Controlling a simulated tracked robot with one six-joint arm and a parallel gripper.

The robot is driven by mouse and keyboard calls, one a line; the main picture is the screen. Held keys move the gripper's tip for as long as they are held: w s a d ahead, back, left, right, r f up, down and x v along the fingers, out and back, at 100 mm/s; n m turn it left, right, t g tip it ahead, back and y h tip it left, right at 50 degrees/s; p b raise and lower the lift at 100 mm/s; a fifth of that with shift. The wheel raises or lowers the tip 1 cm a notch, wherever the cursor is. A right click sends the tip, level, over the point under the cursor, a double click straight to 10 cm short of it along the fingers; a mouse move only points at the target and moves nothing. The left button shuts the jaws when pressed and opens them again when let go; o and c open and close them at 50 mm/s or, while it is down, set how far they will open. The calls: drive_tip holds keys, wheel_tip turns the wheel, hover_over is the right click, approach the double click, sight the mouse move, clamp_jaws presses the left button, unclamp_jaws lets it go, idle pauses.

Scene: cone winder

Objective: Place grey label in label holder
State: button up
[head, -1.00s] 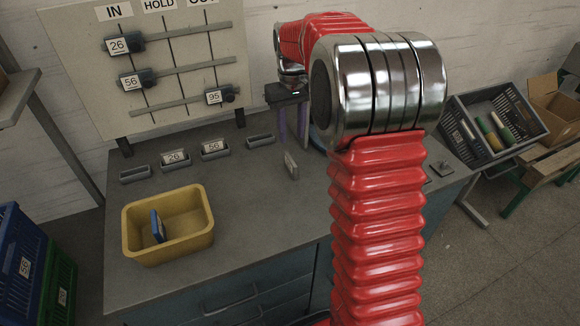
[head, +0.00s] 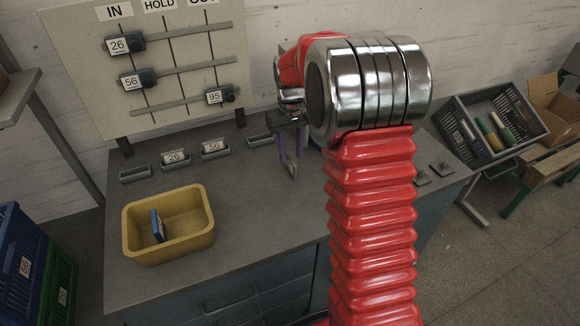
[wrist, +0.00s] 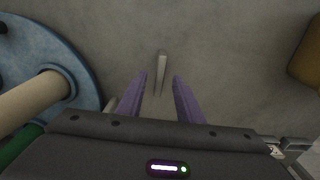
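The grey label (wrist: 161,68) stands on edge on the bench and appears edge-on in the wrist view, between and slightly ahead of my fingertips. In the head view my purple fingers largely hide it. My gripper (head: 289,172) is open, with a gap on both sides of the label; the fingers also show in the wrist view (wrist: 160,77). Label holders stand in a row at the back of the bench: an empty one at left (head: 135,174), one with label 26 (head: 175,164), one with label 56 (head: 214,154), and an apparently empty one (head: 260,141) partly near my gripper.
A yellow bin (head: 140,238) with a blue piece (head: 158,226) stands at the bench front. A board with sliders (head: 85,75) stands behind the holders. A blue disc with a cone (wrist: 60,85) is close left in the wrist view. The bench middle is clear.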

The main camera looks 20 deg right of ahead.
wheel_tip(320, 180, down, 2)
drive_tip(key=shift+f, duration=0.1)
idle(0.5)
clamp_jaws()
